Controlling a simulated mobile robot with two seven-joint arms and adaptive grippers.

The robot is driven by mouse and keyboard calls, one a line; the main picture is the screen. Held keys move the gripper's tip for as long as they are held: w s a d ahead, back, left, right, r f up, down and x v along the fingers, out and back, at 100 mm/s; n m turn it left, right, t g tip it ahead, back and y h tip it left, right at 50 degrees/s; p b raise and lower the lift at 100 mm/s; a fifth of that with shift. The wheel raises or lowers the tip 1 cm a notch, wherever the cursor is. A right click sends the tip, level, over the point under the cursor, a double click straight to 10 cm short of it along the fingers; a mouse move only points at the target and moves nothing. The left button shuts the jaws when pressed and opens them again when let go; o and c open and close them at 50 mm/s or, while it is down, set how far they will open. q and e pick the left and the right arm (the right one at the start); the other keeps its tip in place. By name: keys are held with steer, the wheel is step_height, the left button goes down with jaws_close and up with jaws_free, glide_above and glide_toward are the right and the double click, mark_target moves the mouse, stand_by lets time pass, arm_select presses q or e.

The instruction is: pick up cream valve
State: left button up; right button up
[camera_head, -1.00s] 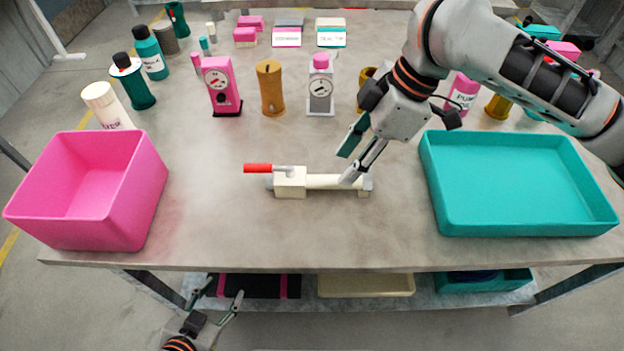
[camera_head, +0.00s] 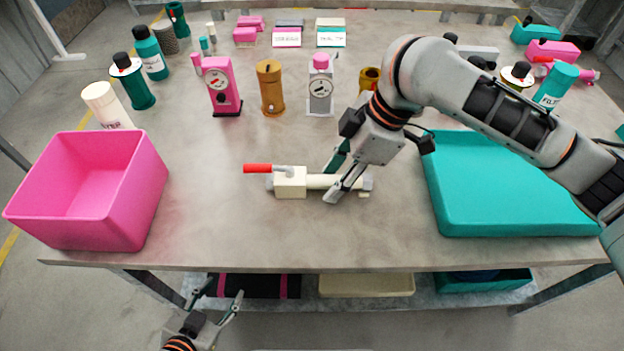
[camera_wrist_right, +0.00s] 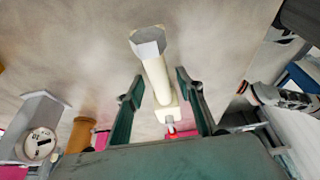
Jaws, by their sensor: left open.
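The cream valve (camera_head: 291,183) lies on the table near its front middle. It has a cream body and pipe, a grey end and a red handle (camera_head: 257,169) pointing left. My right gripper (camera_head: 335,180) is over the valve's pipe near its right end, with the fingers apart on either side of it. My left gripper (camera_head: 216,302) is open and empty, low in front of the table.
A pink bin (camera_head: 125,200) stands at the table's left, and a teal tray (camera_head: 520,229) at the right, partly behind my right arm. Gauges, bottles and a brown cylinder (camera_head: 270,88) stand further back. The table around the valve is clear.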

mark_target(334, 178)
steer(key=shift+f, duration=0.2)
stand_by(0.3)
jaws_close()
steer(key=shift+r, duration=0.15)
step_height(334, 178, up, 10)
steer(key=shift+r, duration=0.15)
stand_by(0.4)
steer(key=shift+f, duration=5.3)
stand_by(0.3)
